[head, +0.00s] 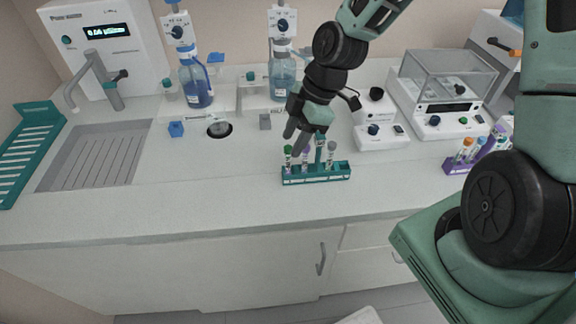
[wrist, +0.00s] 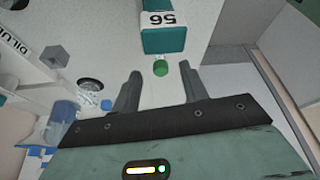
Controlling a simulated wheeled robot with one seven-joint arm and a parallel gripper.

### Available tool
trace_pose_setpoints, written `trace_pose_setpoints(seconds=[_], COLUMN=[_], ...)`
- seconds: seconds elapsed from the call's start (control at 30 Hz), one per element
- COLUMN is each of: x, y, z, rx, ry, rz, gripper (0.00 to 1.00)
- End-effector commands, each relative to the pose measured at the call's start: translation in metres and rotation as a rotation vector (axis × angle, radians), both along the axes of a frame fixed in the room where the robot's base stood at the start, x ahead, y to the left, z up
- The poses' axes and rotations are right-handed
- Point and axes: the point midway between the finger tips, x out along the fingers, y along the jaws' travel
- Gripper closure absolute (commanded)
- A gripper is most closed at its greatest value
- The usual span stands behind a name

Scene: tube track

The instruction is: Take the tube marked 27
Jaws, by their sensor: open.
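A teal rack (head: 316,177) stands on the bench and holds several capped tubes. A green-capped tube (head: 288,152) is at its left end, with a purple-capped tube (head: 305,156) beside it. My gripper (head: 296,138) is open above the rack's left part and partly hides the tubes. In the wrist view, a green cap (wrist: 160,68) lies between and just beyond the open fingertips (wrist: 159,72). Behind it is a teal block (wrist: 163,38) with a white label that appears to read 56. I cannot read a 27 on any tube.
A purple rack (head: 456,167) with several tubes stands at the right. A balance (head: 440,108) and a small white device (head: 380,134) are behind. Blue bottles (head: 196,85) stand at the back. The sink (head: 95,155) is left.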

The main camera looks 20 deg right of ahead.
Motion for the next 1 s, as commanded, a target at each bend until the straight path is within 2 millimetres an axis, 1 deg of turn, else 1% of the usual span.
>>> trace_pose_setpoints(seconds=[0.23, 0.53, 0.67, 0.83, 0.87, 0.9, 1.0], x=[0.0, 0.002, 0.002, 0.002, 0.002, 0.002, 0.002], y=[0.006, 0.02, 0.022, 0.022, 0.022, 0.022, 0.022], z=[-0.013, -0.049, -0.055, -0.055, -0.055, -0.055, -0.055], rx=[0.0, 0.001, -0.001, -0.001, -0.001, -0.001, -0.001], ry=[0.002, 0.002, 0.001, 0.0, 0.0, 0.0, 0.0], rz=[0.001, 0.0, -0.001, -0.001, -0.001, -0.001, -0.001], gripper=[0.56, 0.56, 0.56, 0.56, 0.59, 0.7, 0.95])
